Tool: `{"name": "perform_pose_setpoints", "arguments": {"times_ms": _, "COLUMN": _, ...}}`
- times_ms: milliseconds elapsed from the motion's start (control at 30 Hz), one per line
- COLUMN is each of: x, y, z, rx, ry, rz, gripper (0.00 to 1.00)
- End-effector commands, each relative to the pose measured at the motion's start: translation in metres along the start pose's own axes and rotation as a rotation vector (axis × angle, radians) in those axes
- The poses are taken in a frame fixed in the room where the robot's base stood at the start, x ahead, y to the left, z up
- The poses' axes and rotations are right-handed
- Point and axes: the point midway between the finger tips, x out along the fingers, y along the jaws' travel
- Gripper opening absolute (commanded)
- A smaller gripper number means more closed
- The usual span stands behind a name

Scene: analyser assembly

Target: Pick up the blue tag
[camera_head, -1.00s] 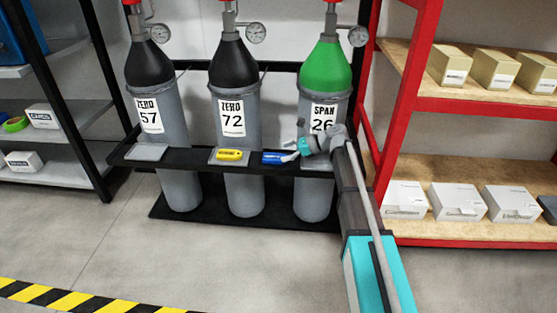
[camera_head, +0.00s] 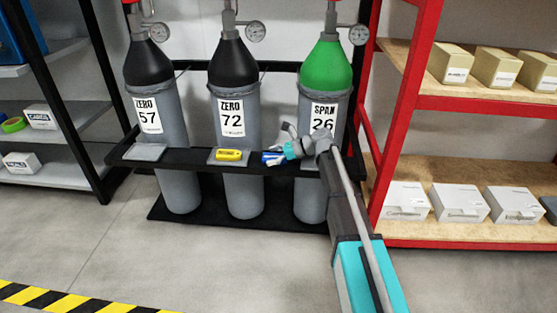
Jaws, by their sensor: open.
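The blue tag (camera_head: 270,156) lies on the black rail in front of the gas cylinders, between the yellow tag and the green-topped cylinder. Its right part is hidden by my gripper (camera_head: 274,157). My gripper reaches in from the right, with its fingers at the tag. It is open. The picture is too small to tell whether the fingers touch the tag or stand around it.
A yellow tag (camera_head: 232,155) lies on a grey pad just left. Three cylinders stand behind the black rail (camera_head: 186,158): ZERO 57 (camera_head: 180,190), ZERO 72 (camera_head: 243,190) and SPAN 26 (camera_head: 312,195). A red-framed shelf (camera_head: 480,240) with boxes stands right.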

Motion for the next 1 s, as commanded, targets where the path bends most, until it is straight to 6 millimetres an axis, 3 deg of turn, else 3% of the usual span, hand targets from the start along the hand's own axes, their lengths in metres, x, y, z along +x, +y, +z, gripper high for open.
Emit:
{"name": "perform_pose_setpoints", "arguments": {"times_ms": 167, "x": -0.0001, "y": 0.0000, "z": 0.0000, "rx": 0.000, "ry": 0.000, "rz": 0.000, "gripper": 1.00}}
{"name": "perform_pose_setpoints", "arguments": {"times_ms": 200, "x": -0.0001, "y": 0.0000, "z": -0.0001, "rx": 0.000, "ry": 0.000, "rz": 0.000, "gripper": 0.96}}
{"name": "perform_pose_setpoints", "arguments": {"times_ms": 600, "x": -0.0002, "y": 0.0000, "z": -0.0002, "rx": 0.000, "ry": 0.000, "rz": 0.000, "gripper": 0.22}}
{"name": "perform_pose_setpoints", "arguments": {"times_ms": 1000, "x": -0.0012, "y": -0.0001, "z": 0.0020, "rx": 0.000, "ry": 0.000, "rz": 0.000, "gripper": 0.20}}
